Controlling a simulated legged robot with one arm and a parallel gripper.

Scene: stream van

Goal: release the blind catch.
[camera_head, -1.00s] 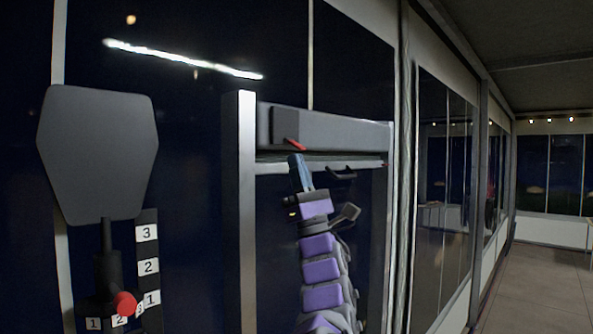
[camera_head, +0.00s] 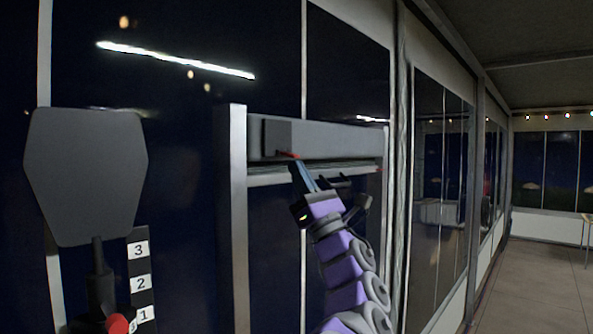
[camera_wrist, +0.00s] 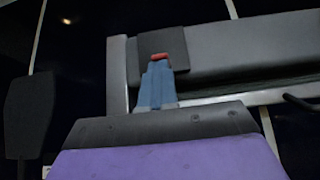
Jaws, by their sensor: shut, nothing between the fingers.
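The blind's grey box (camera_head: 335,143) spans the top of a metal frame in the head view, and it also shows in the wrist view (camera_wrist: 235,50). A small red catch (camera_head: 288,155) sits at the lower left of the box. In the wrist view the red catch (camera_wrist: 160,56) lies on a dark plate, right at my fingertips. My gripper (camera_head: 297,166) is shut and empty, reaching up from below with its blue fingers at the catch. In the wrist view the gripper (camera_wrist: 158,68) partly covers the plate below the catch. I cannot tell whether the tips touch it.
A dark handle (camera_head: 335,182) hangs under the box, right of my gripper. A grey paddle-shaped panel (camera_head: 86,175) and a numbered strip (camera_head: 139,275) with a red knob (camera_head: 118,323) stand at the left. Windows line the wall; open floor (camera_head: 545,285) lies at the right.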

